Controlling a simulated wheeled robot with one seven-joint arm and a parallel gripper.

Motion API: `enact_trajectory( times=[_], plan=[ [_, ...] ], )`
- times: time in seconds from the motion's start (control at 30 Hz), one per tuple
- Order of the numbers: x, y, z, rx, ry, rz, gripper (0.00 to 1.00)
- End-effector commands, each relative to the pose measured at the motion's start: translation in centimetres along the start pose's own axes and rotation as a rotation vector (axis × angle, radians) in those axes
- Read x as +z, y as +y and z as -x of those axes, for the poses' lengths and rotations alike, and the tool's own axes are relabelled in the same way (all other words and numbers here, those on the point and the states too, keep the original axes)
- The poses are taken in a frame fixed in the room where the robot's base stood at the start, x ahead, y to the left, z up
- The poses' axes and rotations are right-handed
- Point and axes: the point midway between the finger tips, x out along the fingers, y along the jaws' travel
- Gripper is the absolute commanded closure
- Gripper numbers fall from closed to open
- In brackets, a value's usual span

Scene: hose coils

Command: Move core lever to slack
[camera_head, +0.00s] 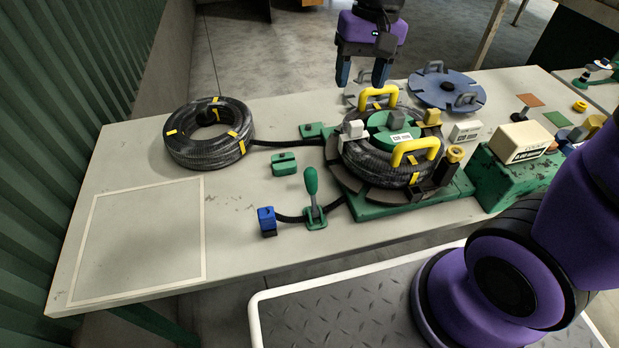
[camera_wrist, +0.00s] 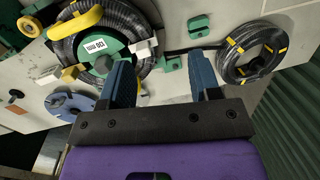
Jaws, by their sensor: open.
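A green-handled lever (camera_head: 311,183) stands nearly upright, leaning slightly, in a green base at the table's front. A green core hub (camera_head: 392,131) with a white label sits inside the black hose coil (camera_head: 375,163) on the round fixture. The hub also shows in the wrist view (camera_wrist: 97,48), with a dark grey knob on it. I cannot tell for sure which part is the core lever. My gripper (camera_head: 362,72) is open and empty, above and behind the fixture, apart from everything. Its blue fingers also show in the wrist view (camera_wrist: 163,72).
Yellow handles (camera_head: 415,152) rise over the fixture. A loose, yellow-taped coil (camera_head: 208,147) lies left. A blue disc (camera_head: 446,90) lies behind right; a green box (camera_head: 510,179) stands right. A blue block (camera_head: 266,219) sits beside the lever. The outlined front-left area (camera_head: 140,235) is clear.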

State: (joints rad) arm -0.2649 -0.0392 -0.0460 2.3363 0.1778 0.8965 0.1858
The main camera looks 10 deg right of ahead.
Motion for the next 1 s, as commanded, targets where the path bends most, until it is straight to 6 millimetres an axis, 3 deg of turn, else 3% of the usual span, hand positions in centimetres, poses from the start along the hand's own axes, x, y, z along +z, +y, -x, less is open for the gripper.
enact_trajectory(
  times=[0.3, 0.5, 0.87, 1.0],
  plan=[
    [-2.8, -4.0, -8.6, 0.051, -0.197, -0.060, 0.43],
    [-3.4, -5.5, -12.9, 0.086, -0.276, -0.094, 0.43],
    [-3.0, -5.9, -15.9, 0.101, -0.307, -0.109, 0.43],
    [-2.3, -5.7, -18.1, 0.103, -0.308, -0.108, 0.43]
  ],
)
